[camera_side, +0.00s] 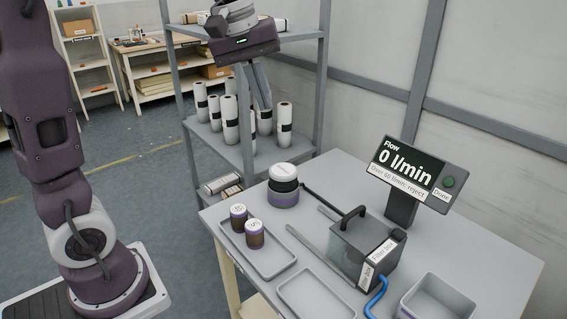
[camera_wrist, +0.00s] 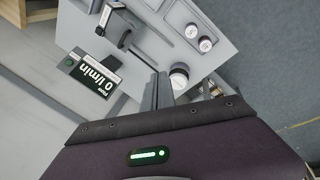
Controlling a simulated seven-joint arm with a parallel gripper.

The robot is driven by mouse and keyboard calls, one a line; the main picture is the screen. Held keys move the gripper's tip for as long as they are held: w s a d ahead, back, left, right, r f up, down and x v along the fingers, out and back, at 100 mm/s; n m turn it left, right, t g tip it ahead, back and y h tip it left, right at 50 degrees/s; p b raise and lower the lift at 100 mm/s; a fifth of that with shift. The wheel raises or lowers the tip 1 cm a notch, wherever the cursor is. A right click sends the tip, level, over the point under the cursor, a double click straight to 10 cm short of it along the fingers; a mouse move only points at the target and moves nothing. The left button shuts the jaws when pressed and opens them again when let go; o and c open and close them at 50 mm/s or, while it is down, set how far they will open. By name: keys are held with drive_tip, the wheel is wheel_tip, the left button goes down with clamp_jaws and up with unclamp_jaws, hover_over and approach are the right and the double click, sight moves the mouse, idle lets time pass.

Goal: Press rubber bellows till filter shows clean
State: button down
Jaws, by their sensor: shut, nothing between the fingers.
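A round unit with a white top, black middle and purple base (camera_side: 283,188) stands upright on the grey table; it may be the rubber bellows. It also shows in the wrist view (camera_wrist: 179,78). The flow display (camera_side: 407,168) reads 0 l/min, with "Over 60 l/min, reject" below and a green button (camera_side: 449,182) by "Done".
A grey box (camera_side: 352,262) with a black handle and a blue hose (camera_side: 377,296) stands mid-table. The canister tray (camera_side: 277,272), an empty tray (camera_side: 318,301) and a bin (camera_side: 437,301) lie along the front. A shelf rack (camera_side: 318,95) with white rolls (camera_side: 230,122) stands close behind my gripper.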

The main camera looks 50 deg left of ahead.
drive_tip(key=w+a+f+n+g, duration=0.1)
drive_tip(key=w+a+f+n, duration=0.35)
drive_tip(key=w+a, duration=0.35)
drive_tip(key=n+g+y, duration=0.1)
drive_tip(key=n+g, duration=0.1)
drive_tip(key=n, duration=0.1)
hover_over(284, 170)
wheel_tip(284, 170, down, 9)
drive_tip(key=shift+s+d, duration=0.2)
wheel_tip(284, 170, down, 14)
drive_tip(key=shift+w+a+r, duration=0.1)
drive_tip(key=shift+a, duration=0.05)
